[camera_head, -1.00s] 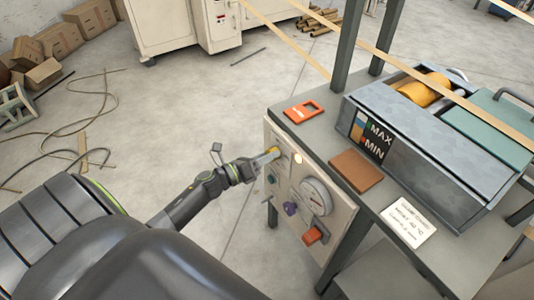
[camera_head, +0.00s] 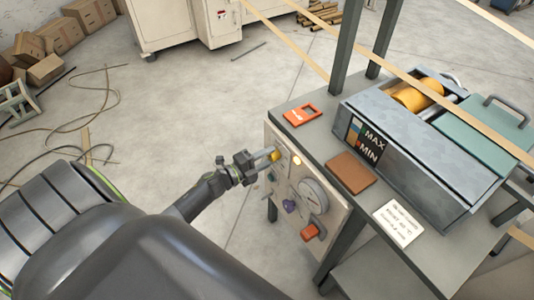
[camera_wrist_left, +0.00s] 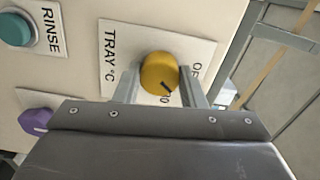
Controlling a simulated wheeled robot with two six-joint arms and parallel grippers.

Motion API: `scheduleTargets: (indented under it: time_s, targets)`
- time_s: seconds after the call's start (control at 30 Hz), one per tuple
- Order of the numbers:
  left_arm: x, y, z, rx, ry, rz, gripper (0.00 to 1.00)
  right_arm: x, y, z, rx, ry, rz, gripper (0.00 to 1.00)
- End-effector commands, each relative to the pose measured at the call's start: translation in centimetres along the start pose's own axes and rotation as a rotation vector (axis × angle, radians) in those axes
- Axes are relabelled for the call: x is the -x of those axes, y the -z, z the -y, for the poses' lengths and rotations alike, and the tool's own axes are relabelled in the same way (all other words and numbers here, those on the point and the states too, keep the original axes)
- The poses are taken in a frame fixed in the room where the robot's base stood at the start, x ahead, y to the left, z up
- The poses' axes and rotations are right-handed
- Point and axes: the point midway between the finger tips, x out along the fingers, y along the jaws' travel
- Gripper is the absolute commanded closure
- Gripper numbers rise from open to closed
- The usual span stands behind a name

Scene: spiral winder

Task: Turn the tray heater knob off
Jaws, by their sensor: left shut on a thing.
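The yellow tray heater knob (camera_wrist_left: 159,74) sits on a white plate lettered "TRAY °C" (camera_wrist_left: 110,52) in the left wrist view. Its dark pointer line aims to the lower right in that view, near a partly hidden "0". In the head view the knob (camera_head: 276,155) is at the upper left of the pale control panel (camera_head: 318,256). My left gripper (camera_head: 272,156) is shut on the knob, with one finger on each side of it (camera_wrist_left: 158,84). Part of the scale is hidden behind the fingers. My right gripper is not in view.
A teal knob (camera_wrist_left: 14,29) marked "RINSE" and a purple knob (camera_wrist_left: 36,121) are nearby on the panel. A lit lamp (camera_head: 297,160), a round gauge (camera_head: 311,192) and an orange switch (camera_head: 310,232) are there too. A metal trough (camera_head: 415,172) stands on the bench above.

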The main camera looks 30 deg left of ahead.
Motion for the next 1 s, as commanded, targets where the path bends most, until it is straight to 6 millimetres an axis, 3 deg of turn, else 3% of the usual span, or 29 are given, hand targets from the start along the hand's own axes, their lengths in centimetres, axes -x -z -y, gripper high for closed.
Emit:
scheduleTargets:
  time_s: [0.23,0.5,1.0]
  targets:
    - [0.1,0.0,0.1,0.236,-0.003,0.002,0.86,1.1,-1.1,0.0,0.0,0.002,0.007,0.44]
    - [0.1,0.0,0.0,0.463,-0.002,0.003,0.86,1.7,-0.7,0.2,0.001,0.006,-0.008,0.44]
    - [0.1,0.0,-0.2,0.68,-0.002,0.002,0.86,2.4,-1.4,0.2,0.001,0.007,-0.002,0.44]
